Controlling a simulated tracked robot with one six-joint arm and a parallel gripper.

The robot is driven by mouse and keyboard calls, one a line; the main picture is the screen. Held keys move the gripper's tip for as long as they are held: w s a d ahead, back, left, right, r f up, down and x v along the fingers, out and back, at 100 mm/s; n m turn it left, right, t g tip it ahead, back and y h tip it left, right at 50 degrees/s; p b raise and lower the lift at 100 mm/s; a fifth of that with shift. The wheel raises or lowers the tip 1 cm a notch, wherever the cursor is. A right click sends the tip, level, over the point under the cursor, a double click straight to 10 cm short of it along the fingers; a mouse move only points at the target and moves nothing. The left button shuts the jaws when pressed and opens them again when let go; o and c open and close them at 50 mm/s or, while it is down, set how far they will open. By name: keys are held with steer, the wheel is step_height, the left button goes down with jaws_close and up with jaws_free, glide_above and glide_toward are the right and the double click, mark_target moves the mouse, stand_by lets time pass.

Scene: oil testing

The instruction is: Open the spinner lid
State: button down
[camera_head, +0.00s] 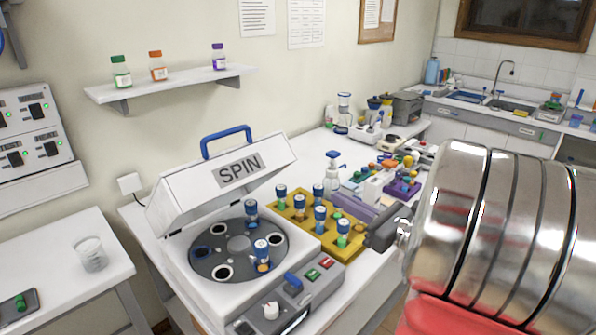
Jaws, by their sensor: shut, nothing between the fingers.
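The spinner (181,261) is a white machine on the bench, left of centre. Its white lid (186,199) is raised and tilted at the back, marked SPIN, with a blue handle (226,140) on top. The grey round rotor (238,266) below is exposed. It holds two blue-capped tubes (261,254), and several white-rimmed holes are empty. My gripper (377,236) shows as a small dark grey part at the right of the yellow rack, apart from the lid and handle. It is shut and empty. My silver arm hides part of the bench behind it.
A yellow rack (328,246) with several blue-capped tubes stands right of the spinner. A control panel with a knob (271,311) and buttons is at its front. Behind are a pump bottle (333,174) and a purple rack (402,188). A shelf (170,85) hangs above.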

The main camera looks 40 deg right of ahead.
steer(key=shift+w+a, duration=0.1)
steer(key=w+a+r, duration=0.2)
steer(key=w+r, duration=0.1)
steer(key=w, duration=0.9)
steer(key=shift+w+a+r, duration=0.15)
steer(key=shift+a, duration=0.05)
stand_by(0.3)
